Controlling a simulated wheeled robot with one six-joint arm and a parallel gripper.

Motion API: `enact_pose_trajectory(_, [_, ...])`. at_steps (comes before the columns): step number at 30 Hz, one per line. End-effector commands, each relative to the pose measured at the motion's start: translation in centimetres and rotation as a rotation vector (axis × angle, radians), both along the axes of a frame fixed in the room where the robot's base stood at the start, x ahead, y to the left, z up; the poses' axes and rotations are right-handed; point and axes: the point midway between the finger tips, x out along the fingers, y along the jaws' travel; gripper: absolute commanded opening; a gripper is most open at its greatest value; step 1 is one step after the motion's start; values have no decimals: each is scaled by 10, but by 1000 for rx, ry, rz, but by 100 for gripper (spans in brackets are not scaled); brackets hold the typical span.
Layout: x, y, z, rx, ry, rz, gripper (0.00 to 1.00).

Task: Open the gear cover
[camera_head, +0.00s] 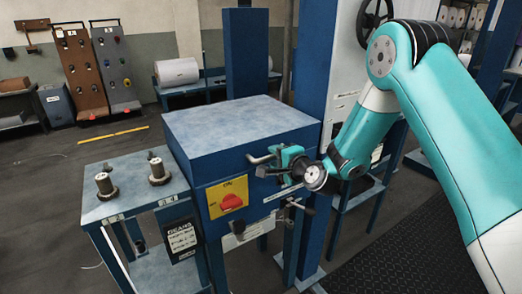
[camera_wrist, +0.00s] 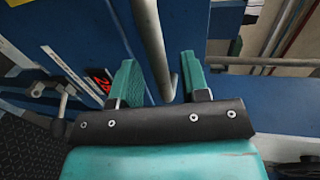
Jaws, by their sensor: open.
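The blue gear cover (camera_head: 240,128) looks like a box-shaped housing in the middle of the head view, and it appears closed. A grey metal bar handle (camera_head: 262,159) sticks out from its right front side. My gripper (camera_head: 290,160) is at this handle, with its teal fingers open. In the wrist view, the bent grey bar (camera_wrist: 154,45) runs between the two spread fingers of my gripper (camera_wrist: 158,75). A gap shows on the bar's left; I cannot tell whether the right finger touches it. My gripper hides part of the handle in the head view.
A red switch on a yellow plate (camera_head: 228,198) is on the front. A second small handle (camera_head: 298,205) sits below my gripper. A blue side table (camera_head: 125,200) with two metal parts stands left, near a GEARS sign (camera_head: 181,238). A blue post (camera_head: 316,70) rises behind.

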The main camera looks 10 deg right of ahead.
Motion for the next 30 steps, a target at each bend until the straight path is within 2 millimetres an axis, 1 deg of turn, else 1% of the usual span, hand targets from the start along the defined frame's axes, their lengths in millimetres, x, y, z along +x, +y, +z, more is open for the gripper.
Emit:
enact_pose_trajectory(6, [5,-1,-3,0,0,-7,42])
enact_pose_trajectory(14, [6,1,-3,0,0,-4,42])
enact_pose_trajectory(15, [6,1,-3,0,0,-4,33])
enact_pose_trajectory(17, [5,1,-3,0,0,-4,19])
enact_pose_trajectory(18, [6,1,-3,0,0,-5,10])
enact_pose_trajectory(19, [6,1,-3,0,0,-5,3])
enact_pose_trajectory(20, [5,0,-3,0,0,-5,0])
enact_pose_trajectory(26, [5,-1,-2,-1,1,-7,0])
enact_pose_trajectory(30, [6,-3,5,-2,10,-10,0])
